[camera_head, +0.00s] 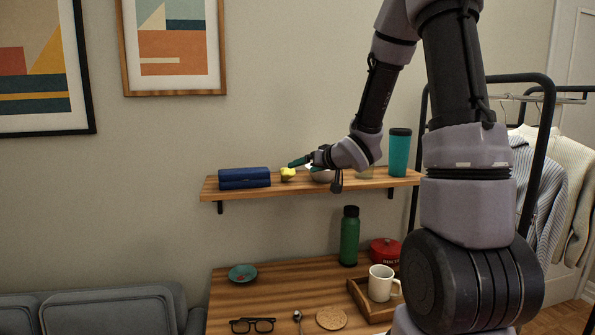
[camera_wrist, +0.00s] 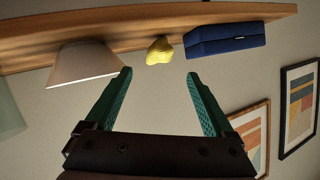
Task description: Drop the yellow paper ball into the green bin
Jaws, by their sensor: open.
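The yellow paper ball (camera_head: 287,174) sits on the wooden wall shelf (camera_head: 310,187), between a blue case and a pale bowl. It also shows in the wrist view (camera_wrist: 160,50), beyond and between my fingertips. My gripper (camera_head: 300,163) is at the shelf, close to the right side of the ball. Its green fingers are spread open with nothing between them in the wrist view (camera_wrist: 158,78). No green bin is visible in either view.
The blue case (camera_head: 244,178) lies left of the ball. The bowl (camera_wrist: 82,63) is close to one finger. A teal tumbler (camera_head: 399,152) stands at the shelf's right end. Below, the desk holds a green bottle (camera_head: 349,236), a mug (camera_head: 380,283) and glasses (camera_head: 252,325).

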